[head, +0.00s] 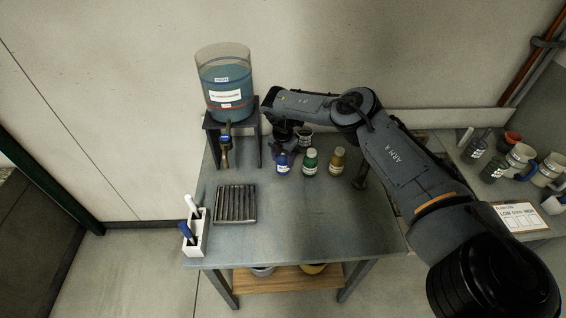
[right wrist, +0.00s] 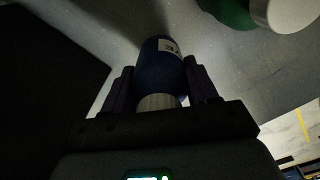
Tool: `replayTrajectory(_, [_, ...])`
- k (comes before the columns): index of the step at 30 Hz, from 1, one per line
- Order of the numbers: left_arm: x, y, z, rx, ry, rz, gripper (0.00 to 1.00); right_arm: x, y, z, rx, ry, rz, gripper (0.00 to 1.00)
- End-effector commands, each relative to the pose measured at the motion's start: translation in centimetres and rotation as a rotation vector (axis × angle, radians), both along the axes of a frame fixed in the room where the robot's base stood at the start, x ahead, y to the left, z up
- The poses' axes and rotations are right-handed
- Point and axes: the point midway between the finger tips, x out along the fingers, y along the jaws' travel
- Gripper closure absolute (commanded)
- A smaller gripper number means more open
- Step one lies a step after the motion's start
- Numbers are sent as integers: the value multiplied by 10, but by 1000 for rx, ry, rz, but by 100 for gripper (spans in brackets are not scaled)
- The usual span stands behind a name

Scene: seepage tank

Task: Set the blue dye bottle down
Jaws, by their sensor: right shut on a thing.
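The blue dye bottle (head: 283,163) is upright with a white label, at the left end of a row with a green bottle (head: 310,161) and a yellow-brown bottle (head: 337,162). My right gripper (head: 285,147) comes from above and is shut on it. In the right wrist view the dark blue bottle (right wrist: 160,62) sits between the two fingers (right wrist: 160,82), its pale cap towards the palm. I cannot tell whether its base touches the table (head: 300,215). My left gripper is not in view.
A tank of blue liquid (head: 226,85) stands on a dark stand with a tap (head: 225,150) at the back left. A slotted drain tray (head: 236,204) and a white marker holder (head: 194,235) are at the left. A small dark cup (head: 305,137) is behind the bottles. The table's front right is clear.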

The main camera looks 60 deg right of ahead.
Motion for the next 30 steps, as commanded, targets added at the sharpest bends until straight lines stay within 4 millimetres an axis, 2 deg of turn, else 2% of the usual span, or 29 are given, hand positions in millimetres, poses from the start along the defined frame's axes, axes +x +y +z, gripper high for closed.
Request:
replayTrajectory(4, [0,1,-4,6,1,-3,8,0,0,-17,-1,1,-1,78])
replayTrajectory(18, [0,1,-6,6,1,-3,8,0,0,-23,0,0,-1,78])
replayTrajectory(19, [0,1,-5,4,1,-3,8,0,0,-23,0,0,-1,37])
replayTrajectory(21, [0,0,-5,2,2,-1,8,0,0,-22,0,0,-1,27])
replayTrajectory(23, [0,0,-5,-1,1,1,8,0,0,-22,-1,0,-1,18])
replayTrajectory(30, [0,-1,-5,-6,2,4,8,0,0,-22,-1,0,-1,16])
